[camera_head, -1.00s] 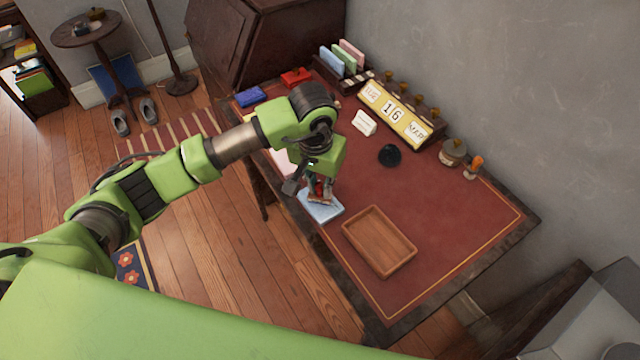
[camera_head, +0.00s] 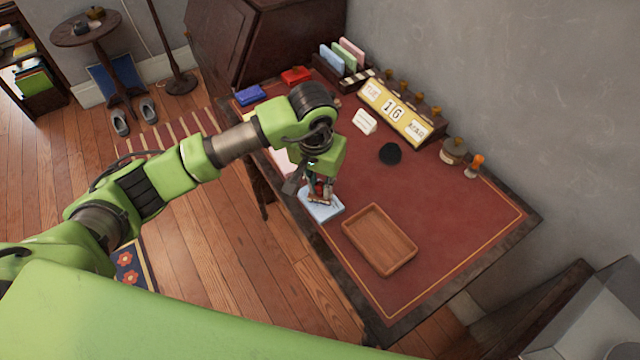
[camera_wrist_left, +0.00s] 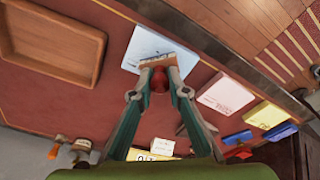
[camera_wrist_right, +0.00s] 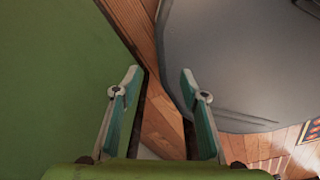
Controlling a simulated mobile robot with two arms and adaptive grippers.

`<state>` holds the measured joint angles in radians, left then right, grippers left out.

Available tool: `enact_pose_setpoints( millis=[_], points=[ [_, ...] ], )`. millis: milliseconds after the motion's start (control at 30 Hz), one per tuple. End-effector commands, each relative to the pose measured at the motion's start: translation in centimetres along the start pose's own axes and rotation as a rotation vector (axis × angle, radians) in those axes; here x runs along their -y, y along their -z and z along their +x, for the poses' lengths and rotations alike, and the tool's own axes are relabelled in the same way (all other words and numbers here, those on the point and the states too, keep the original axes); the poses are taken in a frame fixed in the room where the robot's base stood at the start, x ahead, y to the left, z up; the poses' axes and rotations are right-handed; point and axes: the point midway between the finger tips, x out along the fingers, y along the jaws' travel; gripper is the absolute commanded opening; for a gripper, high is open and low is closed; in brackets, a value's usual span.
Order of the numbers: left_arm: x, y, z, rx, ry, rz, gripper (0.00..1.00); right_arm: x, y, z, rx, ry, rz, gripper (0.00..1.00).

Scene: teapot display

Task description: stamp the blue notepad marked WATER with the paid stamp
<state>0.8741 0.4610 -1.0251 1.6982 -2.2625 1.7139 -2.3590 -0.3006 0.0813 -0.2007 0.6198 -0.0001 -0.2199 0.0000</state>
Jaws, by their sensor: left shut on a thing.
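The blue notepad (camera_head: 322,207) lies near the desk's front edge and shows in the left wrist view (camera_wrist_left: 148,46). Its lettering is too small to read. My left gripper (camera_head: 318,188) is over it, shut on a stamp with a red knob (camera_wrist_left: 158,81) and a wooden base (camera_wrist_left: 157,61). The stamp's base is over the notepad's edge region; I cannot tell whether it touches the paper. My right gripper (camera_wrist_right: 162,85) is open and empty, away from the desk, above the floor.
A wooden tray (camera_head: 380,240) sits right of the notepad. A pink pad (camera_wrist_left: 226,94) and a yellow pad (camera_wrist_left: 266,115) lie on the other side. A blue ink pad (camera_head: 249,95), a red ink pad (camera_head: 296,76), a calendar (camera_head: 393,112) and a black round object (camera_head: 390,154) stand further back.

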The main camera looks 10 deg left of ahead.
Motion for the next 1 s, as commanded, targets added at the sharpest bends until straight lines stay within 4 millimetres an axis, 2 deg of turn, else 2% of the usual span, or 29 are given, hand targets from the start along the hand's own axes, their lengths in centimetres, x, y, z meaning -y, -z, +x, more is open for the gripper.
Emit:
enact_pose_setpoints(
  millis=[1000],
  points=[
    [0.03, -0.17, 0.29, 0.004, 0.001, 0.000, 0.02, -0.03, 0.02, 0.67, -0.001, -0.001, 0.001, 0.40]
  ],
)
